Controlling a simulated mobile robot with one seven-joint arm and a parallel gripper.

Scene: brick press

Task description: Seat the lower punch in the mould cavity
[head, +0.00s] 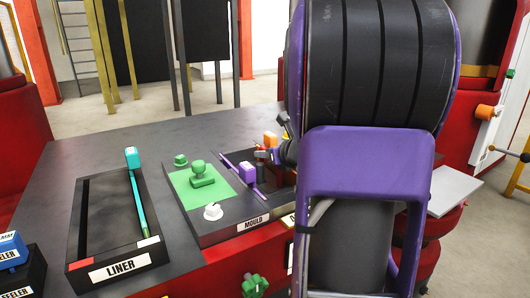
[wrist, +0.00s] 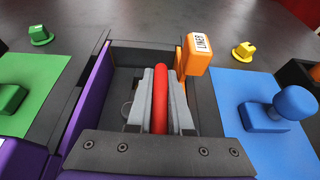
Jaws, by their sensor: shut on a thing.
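My gripper (wrist: 161,72) is shut on a red bar (wrist: 160,104), with a grey finger on each side of it. The bar looks like the handle of the lower punch; the body below it is hidden. The gripper is over the dark rectangular mould cavity (wrist: 122,78), between the purple liner (wrist: 88,95) on the left and the orange liner (wrist: 197,55) on the right. Whether the punch is inside the cavity or above it, I cannot tell. In the head view my arm hides much of the mould (head: 222,226).
A green plate (wrist: 45,72) with knobs lies left of the cavity, and a blue plate (wrist: 235,90) with a blue knob lies right. A liner tray (head: 85,255) holding a cyan liner (head: 138,195) stands at the left of the table. The tabletop (head: 120,140) behind is clear.

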